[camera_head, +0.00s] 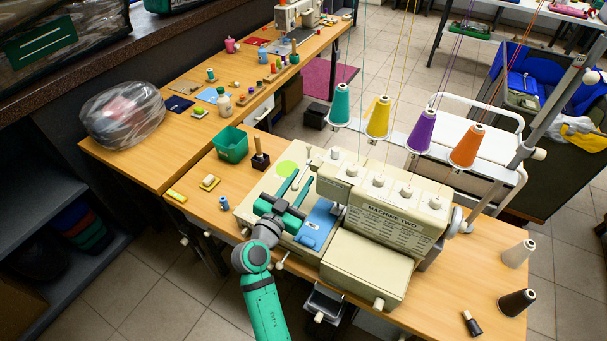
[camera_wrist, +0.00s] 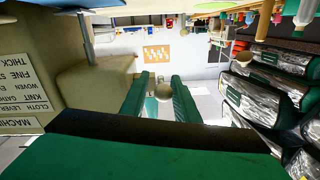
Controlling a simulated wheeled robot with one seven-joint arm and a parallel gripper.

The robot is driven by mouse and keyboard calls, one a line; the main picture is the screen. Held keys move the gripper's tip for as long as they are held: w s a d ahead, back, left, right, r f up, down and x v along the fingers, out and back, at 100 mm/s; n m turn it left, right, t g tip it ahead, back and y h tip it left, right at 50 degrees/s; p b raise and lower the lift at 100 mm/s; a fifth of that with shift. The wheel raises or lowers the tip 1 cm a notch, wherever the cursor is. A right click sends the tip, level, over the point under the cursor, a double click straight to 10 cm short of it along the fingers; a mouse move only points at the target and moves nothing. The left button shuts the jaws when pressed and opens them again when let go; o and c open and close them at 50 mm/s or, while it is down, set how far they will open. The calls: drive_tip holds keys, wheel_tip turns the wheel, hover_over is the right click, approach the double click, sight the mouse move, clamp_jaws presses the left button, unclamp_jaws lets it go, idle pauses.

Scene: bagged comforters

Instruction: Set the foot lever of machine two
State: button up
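Machine two (camera_head: 395,215) is a cream sewing machine with a printed label, standing on the wooden table in the head view. My green gripper (camera_head: 297,184) is over its left side, above the cream bed and beside the blue plate (camera_head: 318,222). A thin lever (camera_head: 302,171) with a pale end stands near the fingertips. In the wrist view my two fingers (camera_wrist: 160,88) are apart, and a round pale knob (camera_wrist: 164,92) shows between or just beyond them. I cannot tell whether they touch it. Part of the machine's label (camera_wrist: 22,90) shows at the left.
Colored thread cones (camera_head: 378,118) stand above the machine. Two spools (camera_head: 517,302) are at the right. A bagged bundle (camera_head: 122,113) lies on the back table.

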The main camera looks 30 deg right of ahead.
drive_tip(key=shift+x, duration=1.45)
drive_tip(key=shift+w+a, duration=0.1)
drive_tip(key=shift+w, duration=0.05)
clamp_jaws()
